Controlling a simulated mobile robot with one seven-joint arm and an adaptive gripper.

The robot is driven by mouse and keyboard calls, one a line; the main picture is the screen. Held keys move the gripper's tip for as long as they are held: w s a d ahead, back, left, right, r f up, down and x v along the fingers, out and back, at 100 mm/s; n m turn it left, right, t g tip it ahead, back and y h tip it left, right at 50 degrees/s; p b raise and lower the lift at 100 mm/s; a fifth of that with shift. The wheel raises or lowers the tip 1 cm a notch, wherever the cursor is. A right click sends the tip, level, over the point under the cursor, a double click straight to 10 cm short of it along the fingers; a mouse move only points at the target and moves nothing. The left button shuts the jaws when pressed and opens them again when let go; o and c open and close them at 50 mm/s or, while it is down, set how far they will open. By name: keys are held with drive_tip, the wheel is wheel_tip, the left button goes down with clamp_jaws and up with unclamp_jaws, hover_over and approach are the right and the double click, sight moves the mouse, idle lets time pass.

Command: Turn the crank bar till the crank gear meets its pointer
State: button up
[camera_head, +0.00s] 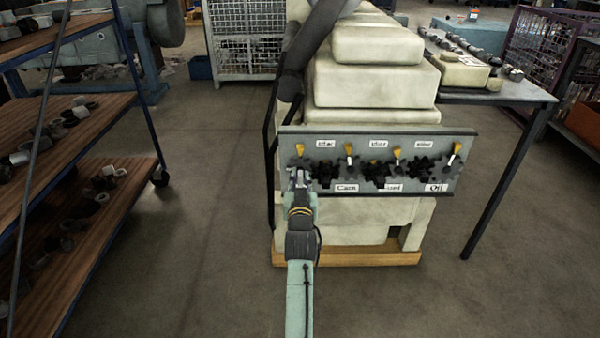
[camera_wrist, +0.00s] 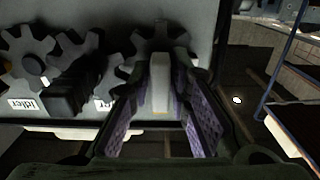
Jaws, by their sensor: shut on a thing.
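My gripper (camera_head: 299,178) is at the left end of the grey gear panel (camera_head: 455,150) on the engine front. In the wrist view my gripper (camera_wrist: 165,115) has its purple-padded fingers on either side of a pale upright bar, the crank bar (camera_wrist: 160,85), and is shut on it. A dark toothed gear, apparently the crank gear (camera_wrist: 160,45), shows behind the bar, partly covered. In the head view my gripper hides most of that gear. A yellow pointer (camera_head: 300,149) stands just above it. I cannot tell how the gear's mark lines up with the pointer.
More dark gears (camera_head: 376,175) and yellow pointers run along the panel to the right. The pale engine (camera_head: 375,75) stands on a wooden base (camera_head: 350,258). A shelf rack (camera_head: 100,100) is at left, a parts table (camera_head: 520,92) at right. The floor between rack and engine is clear.

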clamp_jaws()
drive_tip(key=m, duration=0.3)
drive_tip(key=shift+m, duration=0.3)
drive_tip(key=shift+m, duration=0.3)
drive_tip(key=m, duration=0.3)
